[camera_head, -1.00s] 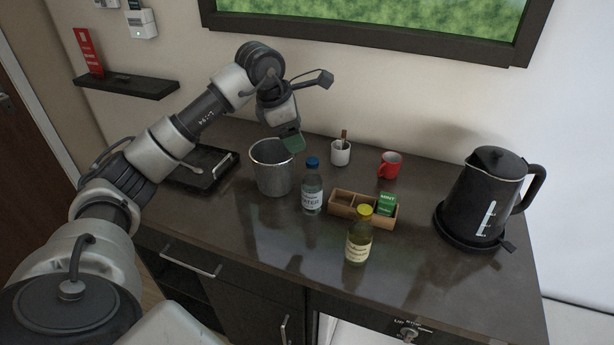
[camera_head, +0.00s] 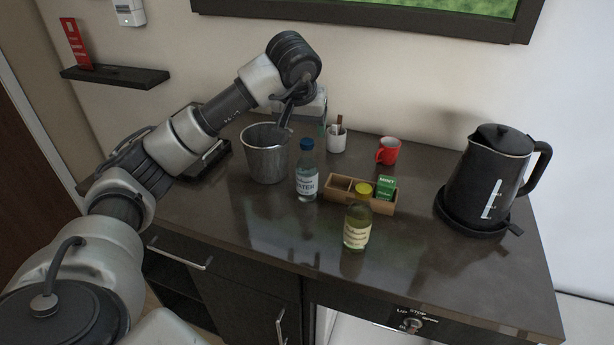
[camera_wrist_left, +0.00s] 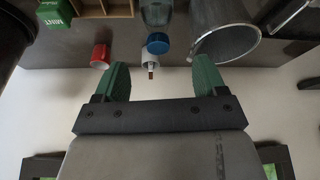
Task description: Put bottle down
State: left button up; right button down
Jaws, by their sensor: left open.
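A clear water bottle (camera_head: 306,172) with a blue cap stands upright on the dark counter (camera_head: 270,240), just right of the metal bucket. A yellow-capped bottle (camera_head: 356,225) with a cream label stands upright nearer the front edge. My left gripper (camera_head: 318,122) is behind the water bottle and above the back of the counter, partly hidden by my wrist. In the left wrist view, its green fingers (camera_wrist_left: 160,80) are spread with nothing between them. The water bottle's blue cap (camera_wrist_left: 158,43) shows beyond them, apart from both. My right gripper is out of view.
The metal bucket (camera_head: 266,155) stands left of the water bottle. A wooden box (camera_head: 336,187) with a green mint packet (camera_head: 385,187), a white cup (camera_head: 336,140) and a red mug (camera_head: 388,151) are close by. A black kettle (camera_head: 492,175) stands right.

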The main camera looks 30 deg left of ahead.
aim_at(307, 142)
pick_arm(q)
jog(key=x, duration=0.3)
jog(key=shift+w+a+f, duration=0.1)
jog(key=shift+w+f, duration=0.05)
jog(key=shift+f, duration=0.15)
jog(key=shift+w+f+p, duration=0.25)
jog(key=shift+f+p, duration=0.2)
jog(key=shift+f, duration=0.1)
jog(key=p+x, duration=0.1)
jog(key=x, duration=0.3)
jog(key=shift+w+f, duration=0.1)
jog(key=shift+w, duration=0.1)
jog(key=shift+c, duration=0.4)
grip_shut()
